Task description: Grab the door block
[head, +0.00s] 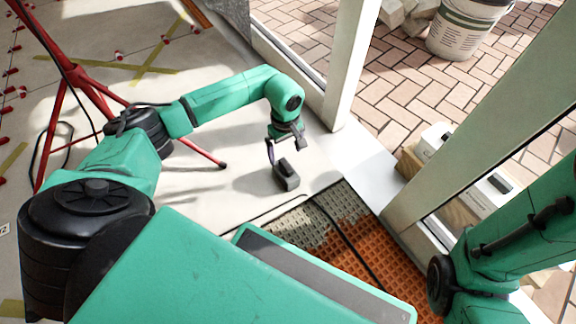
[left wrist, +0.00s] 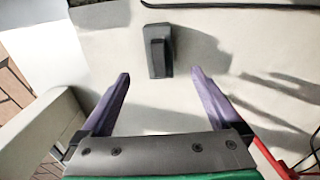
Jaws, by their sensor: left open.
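The door block (head: 286,175) is a small dark grey piece with a raised part, lying on the pale floor near the door opening. In the left wrist view the door block (left wrist: 158,50) lies just beyond the fingertips, roughly centred between them. My left gripper (head: 284,152) is open and empty, pointing down close to the block. Its two purple fingers (left wrist: 160,74) are spread apart in the left wrist view, with bare floor between them. My right arm comes in at the right edge of the head view, but its gripper is not visible.
A red tripod (head: 59,118) stands left of my left arm. An orange mat (head: 372,252) and a dark cable (head: 345,240) lie nearer than the block. A white door post (head: 349,65) rises beyond it. A white bucket (head: 466,25) stands on the brick paving outside.

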